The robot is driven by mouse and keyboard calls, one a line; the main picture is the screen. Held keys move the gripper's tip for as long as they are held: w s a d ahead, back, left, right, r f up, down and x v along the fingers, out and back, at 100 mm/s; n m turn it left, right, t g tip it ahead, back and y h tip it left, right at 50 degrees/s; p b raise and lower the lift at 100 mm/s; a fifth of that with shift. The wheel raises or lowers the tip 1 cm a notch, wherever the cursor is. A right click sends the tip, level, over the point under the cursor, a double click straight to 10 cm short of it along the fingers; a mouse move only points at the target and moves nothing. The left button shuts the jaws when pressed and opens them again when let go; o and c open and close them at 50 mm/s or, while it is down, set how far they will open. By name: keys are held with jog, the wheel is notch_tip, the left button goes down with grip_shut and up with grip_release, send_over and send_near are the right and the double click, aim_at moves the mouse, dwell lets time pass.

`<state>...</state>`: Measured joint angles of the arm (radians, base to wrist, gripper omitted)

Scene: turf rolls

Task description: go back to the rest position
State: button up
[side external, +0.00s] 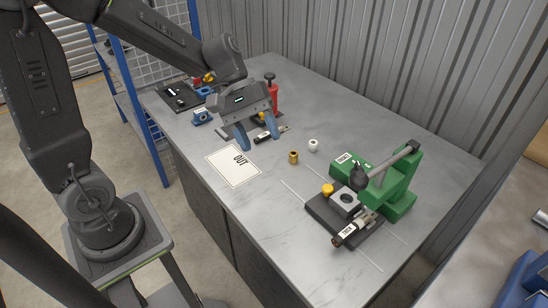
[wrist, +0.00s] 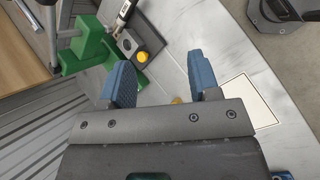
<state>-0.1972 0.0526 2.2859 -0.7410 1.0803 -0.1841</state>
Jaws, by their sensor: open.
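My gripper (side external: 258,136) is above the left half of the grey bench, near the "OUT" sheet (side external: 233,165). Its two blue fingers are apart, with nothing seen between them. In the wrist view the open fingers (wrist: 161,82) point toward the green press (wrist: 88,48), and part of the white sheet (wrist: 252,100) shows beyond the right finger. My arm reaches in from the upper left in the side view.
The green press (side external: 393,190) stands at the right on a dark base with a yellow knob (side external: 327,189). A brass piece (side external: 293,157) and white piece (side external: 313,145) stand mid-bench. A dark tray (side external: 178,101) lies at the left end.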

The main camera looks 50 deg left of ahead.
jog(key=s+a+r+m+t+y, duration=0.2)
jog(key=s+r+m+t+y, duration=0.3)
jog(key=s+r+m+y, duration=0.2)
jog(key=s+m, duration=0.2)
jog(key=s, duration=0.2)
jog(key=shift+s+a+m, duration=0.3)
jog(key=shift+s+a, duration=0.05)
jog(key=shift+a, duration=0.05)
